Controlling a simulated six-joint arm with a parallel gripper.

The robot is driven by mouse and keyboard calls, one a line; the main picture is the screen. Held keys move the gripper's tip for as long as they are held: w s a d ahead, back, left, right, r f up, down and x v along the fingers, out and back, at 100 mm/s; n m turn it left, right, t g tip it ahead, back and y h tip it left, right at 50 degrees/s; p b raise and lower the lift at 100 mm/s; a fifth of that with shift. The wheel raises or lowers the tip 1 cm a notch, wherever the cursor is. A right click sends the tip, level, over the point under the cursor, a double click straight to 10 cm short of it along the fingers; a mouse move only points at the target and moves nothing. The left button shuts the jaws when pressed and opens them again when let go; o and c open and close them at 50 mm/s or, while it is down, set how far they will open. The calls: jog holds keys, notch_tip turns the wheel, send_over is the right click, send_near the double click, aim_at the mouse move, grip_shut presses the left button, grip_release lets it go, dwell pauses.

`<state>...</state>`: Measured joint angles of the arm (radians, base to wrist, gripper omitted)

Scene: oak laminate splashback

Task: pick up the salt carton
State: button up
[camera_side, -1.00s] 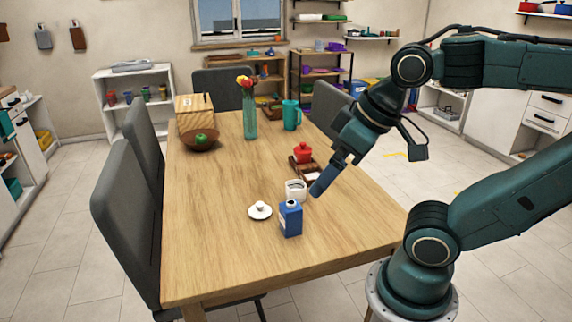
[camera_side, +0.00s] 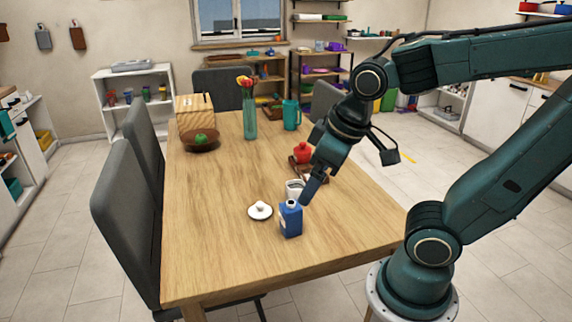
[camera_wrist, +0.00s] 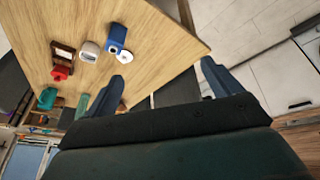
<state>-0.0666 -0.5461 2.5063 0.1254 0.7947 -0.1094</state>
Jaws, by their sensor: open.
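The salt carton (camera_side: 291,219) is a blue box with a white top, standing upright near the front of the table. In the wrist view the carton (camera_wrist: 117,36) is left of and beyond the fingers, not between them. My gripper (camera_side: 308,201) points down and left, close to the carton's upper right in the side view. I cannot tell the exact gap. In the wrist view my gripper (camera_wrist: 166,62) has its two fingers wide apart with nothing between them.
A white jar (camera_side: 295,184) stands just behind the carton, and a white lid (camera_side: 260,211) lies to its left. The table's front left is clear.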

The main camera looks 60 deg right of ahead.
jog(key=w+d+f+n+g+h, duration=0.3)
jog(key=w+f, duration=0.2)
jog(key=f, duration=0.5)
jog(key=n+t+h, duration=0.5)
jog(key=n+h, duration=0.4)
jog(key=n, duration=1.1)
send_near(291, 222)
jog(key=shift+a+r, duration=0.2)
jog(key=shift+r, duration=0.1)
jog(key=shift+m, duration=0.3)
jog(key=shift+w+d+f+g+y, duration=0.1)
jog(key=shift+w+d+f, duration=0.1)
jog(key=shift+d, duration=0.25)
jog(key=shift+w+d+f+g+y, duration=0.1)
jog(key=shift+w+d+f, duration=0.1)
jog(key=shift+d, duration=0.25)
jog(key=shift+w+d+f+g+y, duration=0.1)
jog(key=shift+w+d+f, duration=0.1)
jog(key=shift+d, duration=0.25)
jog(key=shift+x, duration=2.7)
jog(key=shift+w, duration=0.1)
jog(key=shift+x, duration=2.55)
